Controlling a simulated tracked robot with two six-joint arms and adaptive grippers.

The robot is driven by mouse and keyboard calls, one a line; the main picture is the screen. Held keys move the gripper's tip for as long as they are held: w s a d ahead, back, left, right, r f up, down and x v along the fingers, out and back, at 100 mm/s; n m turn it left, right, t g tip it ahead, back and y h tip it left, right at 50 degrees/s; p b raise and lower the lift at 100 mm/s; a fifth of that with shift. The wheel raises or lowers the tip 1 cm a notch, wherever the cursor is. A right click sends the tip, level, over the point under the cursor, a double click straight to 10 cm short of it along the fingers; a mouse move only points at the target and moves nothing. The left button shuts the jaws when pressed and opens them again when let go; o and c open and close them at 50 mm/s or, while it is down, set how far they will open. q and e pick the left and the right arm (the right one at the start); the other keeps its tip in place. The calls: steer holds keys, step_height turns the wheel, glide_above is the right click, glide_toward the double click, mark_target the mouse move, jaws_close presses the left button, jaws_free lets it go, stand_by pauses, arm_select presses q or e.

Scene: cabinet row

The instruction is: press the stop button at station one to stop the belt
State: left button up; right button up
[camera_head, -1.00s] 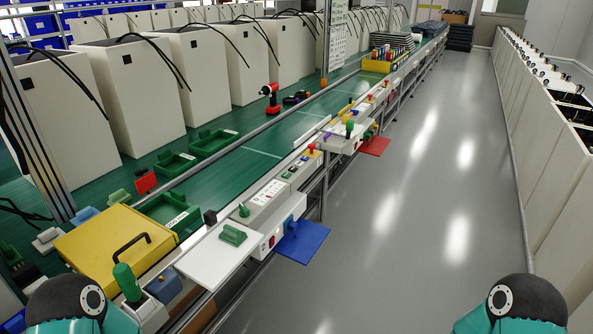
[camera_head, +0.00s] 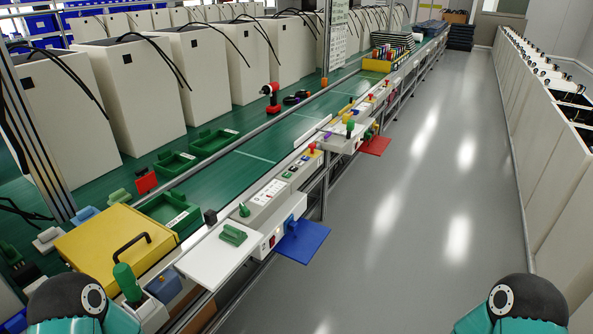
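The green belt (camera_head: 262,143) runs from the lower left to the far back. A control box with small buttons (camera_head: 290,172) sits on the rail along its near side, with a red knob on a yellow base (camera_head: 312,147) at its far end. A nearer white box (camera_head: 262,206) carries a green knob (camera_head: 244,210) and a small red switch (camera_head: 272,241) on its side. I cannot tell which of these is the stop button at station one. Neither gripper shows; only teal and black parts of my arms are at the bottom corners.
A yellow case (camera_head: 104,246) and a green-handled tool in a holder (camera_head: 127,284) stand at the lower left. A white shelf (camera_head: 207,261) and a blue plate (camera_head: 302,242) stick out toward the aisle. The grey floor (camera_head: 400,240) is clear. Cream cabinets (camera_head: 550,150) line the right.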

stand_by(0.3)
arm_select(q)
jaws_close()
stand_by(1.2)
